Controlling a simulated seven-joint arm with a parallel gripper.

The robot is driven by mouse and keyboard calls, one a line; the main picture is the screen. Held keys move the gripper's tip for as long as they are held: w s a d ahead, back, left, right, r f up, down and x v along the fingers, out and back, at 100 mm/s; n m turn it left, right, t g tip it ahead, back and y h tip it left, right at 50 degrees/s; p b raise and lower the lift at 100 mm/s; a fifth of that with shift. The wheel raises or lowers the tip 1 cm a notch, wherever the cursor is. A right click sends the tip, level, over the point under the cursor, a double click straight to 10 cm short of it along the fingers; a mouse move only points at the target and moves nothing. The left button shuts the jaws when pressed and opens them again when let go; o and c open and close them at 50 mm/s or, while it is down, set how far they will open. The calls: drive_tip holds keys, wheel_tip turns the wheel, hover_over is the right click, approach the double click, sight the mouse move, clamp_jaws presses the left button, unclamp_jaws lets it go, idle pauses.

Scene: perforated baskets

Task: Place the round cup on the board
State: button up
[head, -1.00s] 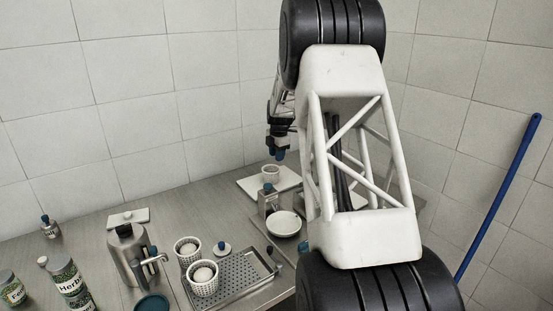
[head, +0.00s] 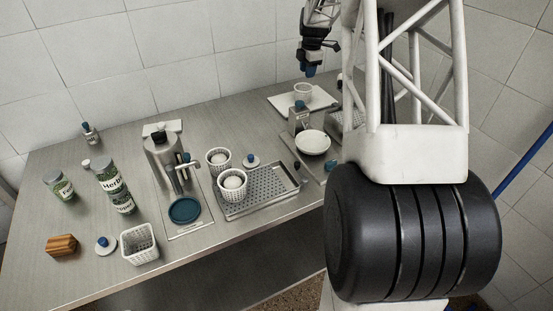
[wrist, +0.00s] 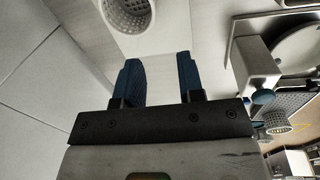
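A white round perforated cup (head: 303,91) stands upright on the white board (head: 320,104) at the back right of the counter in the head view. In the wrist view the cup (wrist: 127,14) is at the top, cut off by the frame edge, with the pale board (wrist: 185,18) beneath it.
A metal canister (head: 299,121) and a white bowl (head: 313,142) are near the board. A white square basket (head: 139,243), jars (head: 113,187) and a wooden block (head: 62,245) stand left.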

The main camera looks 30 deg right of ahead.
drive_tip(key=s+a+r+m, duration=0.4)
drive_tip(key=s+a+r, duration=0.3)
drive_tip(key=s+a, duration=0.5)
drive_tip(key=s+a+r+m, duration=0.6)
drive_tip(key=s+a, duration=0.4)
drive_tip(key=a, duration=0.4)
drive_tip(key=s+a+f+m, duration=0.1)
drive_tip(key=s+a, duration=0.3)
drive_tip(key=s, duration=0.5)
drive_tip(key=s+a+f+m, duration=0.1)
drive_tip(key=s+a+m, duration=0.3)
drive_tip(key=s, duration=0.5)
drive_tip(key=s+a+f+m+t, duration=0.1)
drive_tip(key=s+a, duration=0.4)
drive_tip(key=s, duration=0.5)
drive_tip(key=shift+f+m, duration=0.2)
drive_tip(key=shift+m, duration=0.5)
